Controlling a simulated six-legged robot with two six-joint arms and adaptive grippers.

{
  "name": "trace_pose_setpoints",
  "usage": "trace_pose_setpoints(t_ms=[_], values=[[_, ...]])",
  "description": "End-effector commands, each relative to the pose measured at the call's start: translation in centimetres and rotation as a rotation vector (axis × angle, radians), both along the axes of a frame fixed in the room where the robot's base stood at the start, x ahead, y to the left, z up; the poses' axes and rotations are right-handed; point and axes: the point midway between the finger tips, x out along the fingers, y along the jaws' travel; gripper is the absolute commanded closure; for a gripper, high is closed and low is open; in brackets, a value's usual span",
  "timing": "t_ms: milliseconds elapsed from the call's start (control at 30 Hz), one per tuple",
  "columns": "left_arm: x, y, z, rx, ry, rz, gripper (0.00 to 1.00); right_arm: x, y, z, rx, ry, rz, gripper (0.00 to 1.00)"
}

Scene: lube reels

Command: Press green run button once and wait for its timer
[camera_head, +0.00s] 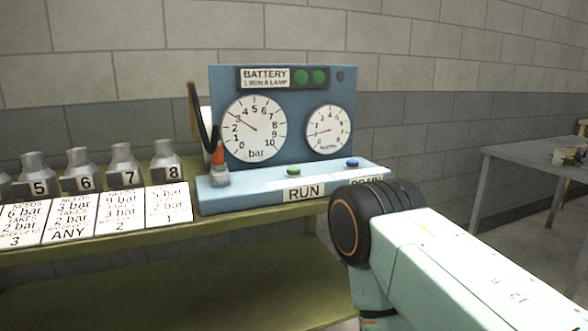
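The green run button (293,171) sits on the sloped front ledge of a blue battery panel (283,92), above a RUN label (304,193). A blue button (352,163) is to its right; its label is partly hidden by my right arm. Two green lamps (309,77) and a dark round spot (340,76) are at the panel's top. The large bar gauge (254,129) has its needle near 3. A smaller gauge (328,132) is to its right. My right arm comes in at lower right, in front of the bench. Neither gripper shows.
Several numbered grey bottles (123,165) stand behind printed cards (119,211) on the green bench (250,217). An orange-tipped nozzle (218,152) stands at the panel's left. A grey table (530,158) with small items is at right.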

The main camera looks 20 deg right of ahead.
Motion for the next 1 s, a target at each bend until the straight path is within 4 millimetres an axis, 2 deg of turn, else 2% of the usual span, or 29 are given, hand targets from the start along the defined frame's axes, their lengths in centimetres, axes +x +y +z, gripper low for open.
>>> trace_pose_setpoints(t_ms=[33, 233, 1000], values=[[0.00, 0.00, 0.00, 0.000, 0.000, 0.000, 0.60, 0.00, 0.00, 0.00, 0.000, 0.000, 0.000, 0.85], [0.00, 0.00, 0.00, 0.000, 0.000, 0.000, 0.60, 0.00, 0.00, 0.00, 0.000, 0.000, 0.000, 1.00], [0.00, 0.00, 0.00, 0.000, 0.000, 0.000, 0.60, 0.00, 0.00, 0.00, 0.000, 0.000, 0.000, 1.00]])
